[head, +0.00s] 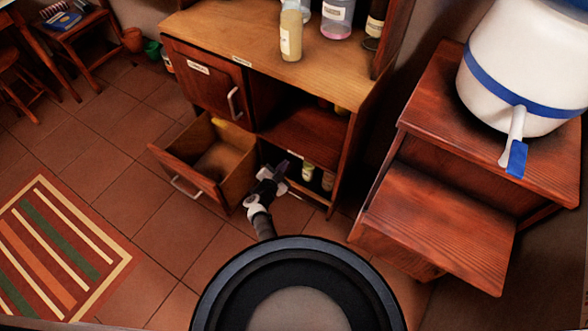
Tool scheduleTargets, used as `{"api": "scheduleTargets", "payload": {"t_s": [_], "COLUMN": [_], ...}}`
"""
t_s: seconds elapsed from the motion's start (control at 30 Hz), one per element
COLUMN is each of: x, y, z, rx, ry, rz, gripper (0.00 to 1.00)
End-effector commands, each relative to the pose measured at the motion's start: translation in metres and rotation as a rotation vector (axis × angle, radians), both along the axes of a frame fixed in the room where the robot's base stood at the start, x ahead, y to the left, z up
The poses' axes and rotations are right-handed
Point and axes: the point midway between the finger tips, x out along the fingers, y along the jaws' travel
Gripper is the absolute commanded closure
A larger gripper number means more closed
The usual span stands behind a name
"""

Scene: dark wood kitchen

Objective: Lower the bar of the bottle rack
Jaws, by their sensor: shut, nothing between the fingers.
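A wooden cabinet (300,78) stands in the upper middle of the head view. In its open lower right compartment, small bottles (308,171) stand low down, partly hidden. I cannot make out the rack's bar; my gripper and the dark compartment may hide it. My gripper (283,165) is low in front of this compartment, left of the small bottles, with its dark fingers shut and empty. Whether it touches anything there cannot be told.
An open drawer (176,159) juts out just left of my gripper. Bottles (291,36) stand on the cabinet top. A stepped wooden stand (440,215) with a white dispenser (505,75) is on the right. Tiled floor and a striped rug (65,250) lie to the left.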

Motion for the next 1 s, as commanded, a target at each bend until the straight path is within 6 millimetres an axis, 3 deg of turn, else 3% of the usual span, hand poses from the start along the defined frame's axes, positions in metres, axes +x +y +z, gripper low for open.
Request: {"api": "scheduleTargets", "payload": {"t_s": [0.03,0.4,0.7,1.0], "x": [0.006,0.031,0.043,0.049], "y": [0.011,0.054,0.075,0.084], "z": [-0.019,-0.083,-0.138,-0.182], "rx": [-0.036,-0.277,-0.459,-0.6], "ry": [0.02,0.16,0.265,0.347], "rz": [0.005,0.002,0.001,0.0], "gripper": [1.0,1.0,1.0,1.0]}}
